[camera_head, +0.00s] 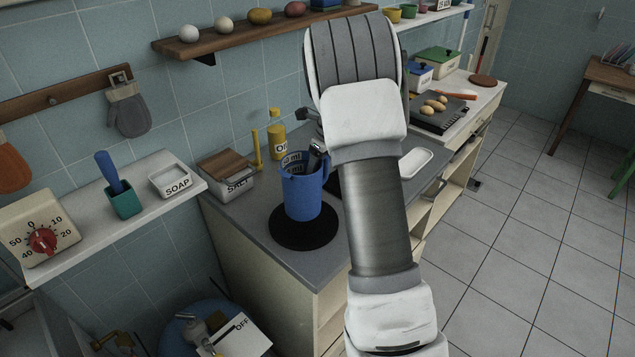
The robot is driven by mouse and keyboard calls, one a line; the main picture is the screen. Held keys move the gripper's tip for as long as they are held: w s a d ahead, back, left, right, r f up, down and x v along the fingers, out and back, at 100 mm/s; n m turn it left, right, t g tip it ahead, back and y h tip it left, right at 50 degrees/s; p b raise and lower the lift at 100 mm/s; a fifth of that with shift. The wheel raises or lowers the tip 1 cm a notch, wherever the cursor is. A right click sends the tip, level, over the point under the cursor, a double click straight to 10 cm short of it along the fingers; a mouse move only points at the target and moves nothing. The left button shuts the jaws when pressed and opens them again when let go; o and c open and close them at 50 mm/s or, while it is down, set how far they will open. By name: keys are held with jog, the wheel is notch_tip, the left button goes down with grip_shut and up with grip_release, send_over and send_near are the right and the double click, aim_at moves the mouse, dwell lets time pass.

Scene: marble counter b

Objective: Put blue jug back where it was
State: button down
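The blue jug (301,194) stands upright in the head view, on or just above a round black mat (303,234) near the front left corner of the grey counter. "ml" markings show inside its open top. My arm comes up from the bottom of the picture and bends over to the right of the jug, covering part of the counter. A small grey and dark part of my gripper (317,154) shows at the jug's right rim. The fingertips are mostly hidden, so I cannot tell whether they grip the jug.
A salt box (229,183) with a wooden lid and a yellow bottle (276,138) stand behind the jug. A white dish (415,163) lies right of my arm. A shelf at left holds a timer (40,235), a green cup (123,200) and a soap dish (170,181).

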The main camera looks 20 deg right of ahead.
jog(key=shift+s+d+x, duration=0.1)
jog(key=shift+s+x, duration=0.05)
jog(key=shift+x, duration=0.85)
jog(key=shift+s+d+x, duration=0.15)
jog(key=shift+s+x, duration=0.05)
jog(key=shift+x, duration=0.75)
jog(key=shift+f, duration=0.1)
jog(key=shift+f, duration=0.15)
jog(key=shift+c, duration=0.2)
grip_release()
